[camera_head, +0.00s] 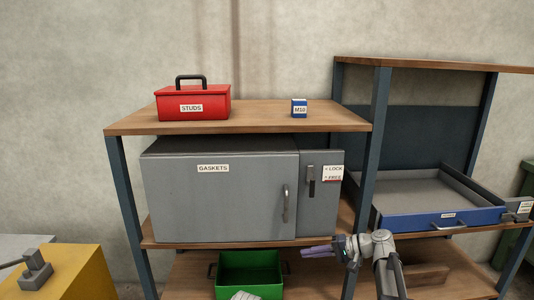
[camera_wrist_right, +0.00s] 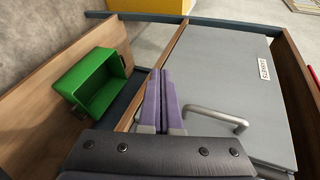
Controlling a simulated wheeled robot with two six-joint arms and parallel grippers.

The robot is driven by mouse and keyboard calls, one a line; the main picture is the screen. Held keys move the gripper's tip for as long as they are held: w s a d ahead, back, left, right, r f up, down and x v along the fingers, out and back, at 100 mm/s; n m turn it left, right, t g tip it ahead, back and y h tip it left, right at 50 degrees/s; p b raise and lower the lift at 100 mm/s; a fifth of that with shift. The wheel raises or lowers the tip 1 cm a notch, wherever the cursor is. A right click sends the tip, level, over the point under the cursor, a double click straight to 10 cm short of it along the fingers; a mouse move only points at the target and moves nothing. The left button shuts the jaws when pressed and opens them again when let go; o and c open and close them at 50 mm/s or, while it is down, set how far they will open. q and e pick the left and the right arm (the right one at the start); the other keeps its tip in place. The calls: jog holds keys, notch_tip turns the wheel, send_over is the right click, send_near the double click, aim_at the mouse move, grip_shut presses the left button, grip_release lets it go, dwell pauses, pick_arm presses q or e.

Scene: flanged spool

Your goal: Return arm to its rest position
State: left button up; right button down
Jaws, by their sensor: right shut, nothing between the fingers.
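My right gripper (camera_head: 304,252) is shut and empty in front of the shelf unit, its purple fingers pointing left, just below the grey GASKETS cabinet. In the right wrist view the shut fingers (camera_wrist_right: 161,92) point up the picture, with the cabinet door handle (camera_wrist_right: 222,118) beside them on the right. The cabinet door (camera_head: 225,200) is closed. My left gripper cannot be made out. A small grey-white shape (camera_head: 244,296) shows at the bottom edge of the head view; I cannot tell what it is.
A green bin (camera_head: 250,262) stands on the lower shelf, left of my right gripper. A red STUDS toolbox (camera_head: 194,103) and a blue M10 box (camera_head: 299,108) stand on top. A blue-fronted drawer (camera_head: 425,219) is at right, a yellow block (camera_head: 75,280) at lower left.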

jog(key=s+a+f+n+g+h, duration=0.2)
jog(key=s+a+f+g+h, duration=0.1)
jog(key=s+a+f, duration=0.5)
jog(key=s+f+n+g+h, duration=0.1)
jog(key=s+f+n+h, duration=0.2)
jog(key=s+h, duration=0.5)
jog(key=s+f+n+h, duration=0.2)
jog(key=s+n+h, duration=0.1)
jog(key=s, duration=0.8)
notch_tip(320, 180, up, 16)
jog(key=p, duration=1.6)
jog(key=shift+w+a+f, duration=0.15)
jog(key=shift+w+a, duration=0.15)
